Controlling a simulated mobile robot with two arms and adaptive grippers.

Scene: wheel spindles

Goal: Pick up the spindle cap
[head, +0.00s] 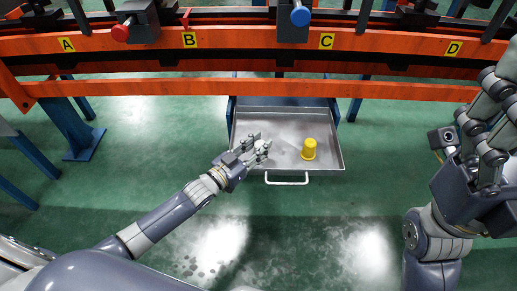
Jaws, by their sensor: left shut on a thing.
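A yellow cap (309,149) stands in the right part of an open grey metal drawer (325,121). My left gripper (262,149) is over the drawer's left part, to the left of the yellow cap and apart from it. It is shut on a small pale grey thing, largely hidden by the fingers, so I cannot tell its shape. My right gripper (490,112) is raised at the right edge, far from the drawer; its jaw opening is unclear.
The drawer's front handle (287,181) faces me. Above runs an orange rack (250,88) with labels A to D. A red-knobbed block (121,33) and a blue-knobbed block (300,16) sit on it. The green floor around the drawer is clear.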

